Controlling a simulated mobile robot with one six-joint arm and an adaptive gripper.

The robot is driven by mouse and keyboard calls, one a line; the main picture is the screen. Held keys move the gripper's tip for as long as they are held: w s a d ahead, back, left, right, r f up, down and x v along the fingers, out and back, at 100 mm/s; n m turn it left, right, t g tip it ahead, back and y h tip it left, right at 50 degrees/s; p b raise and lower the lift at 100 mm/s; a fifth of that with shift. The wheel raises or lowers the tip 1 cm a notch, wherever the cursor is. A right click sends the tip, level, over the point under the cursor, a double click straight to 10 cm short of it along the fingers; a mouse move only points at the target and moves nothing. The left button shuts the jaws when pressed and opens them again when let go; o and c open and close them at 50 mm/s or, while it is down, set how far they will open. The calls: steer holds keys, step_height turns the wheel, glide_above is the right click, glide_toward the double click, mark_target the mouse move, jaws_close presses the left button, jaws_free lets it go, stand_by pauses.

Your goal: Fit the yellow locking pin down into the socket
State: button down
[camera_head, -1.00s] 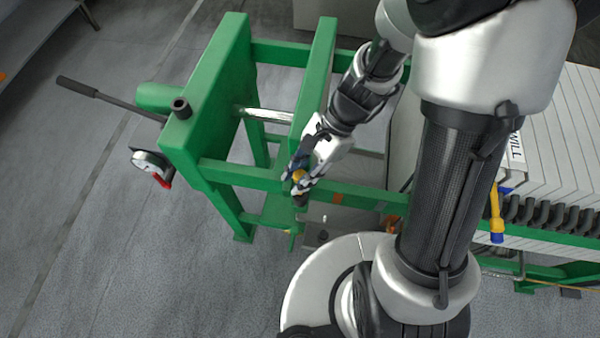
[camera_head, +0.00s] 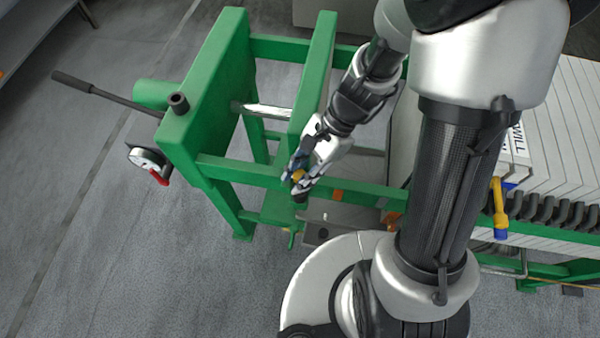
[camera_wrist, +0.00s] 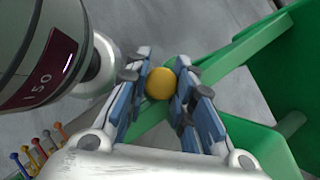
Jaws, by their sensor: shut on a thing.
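The yellow locking pin shows as a round yellow head (camera_wrist: 160,84) between the fingers in the wrist view. A small bit of yellow (camera_head: 297,175) shows at the fingertips in the head view. My gripper (camera_head: 298,180) is shut on the pin, beside the lower green rail of the press frame; it also shows in the wrist view (camera_wrist: 162,92). The pin's shaft is hidden behind its head and the fingers. I cannot make out the socket in either view.
White plates (camera_head: 565,140) are stacked at the right. Several coloured-headed pieces (camera_wrist: 38,150) show at lower left in the wrist view.

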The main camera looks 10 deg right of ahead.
steer(key=c, duration=1.3)
jaws_free()
steer(key=shift+w, duration=0.1)
steer(key=shift+r, duration=0.1)
steer(key=shift+w+d+r, duration=0.1)
steer(key=shift+r, duration=0.05)
steer(key=v, duration=1.1)
steer(key=shift+d, duration=0.2)
steer(key=shift+s+r, duration=0.15)
steer(key=shift+s, duration=0.05)
steer(key=shift+c, duration=0.3)
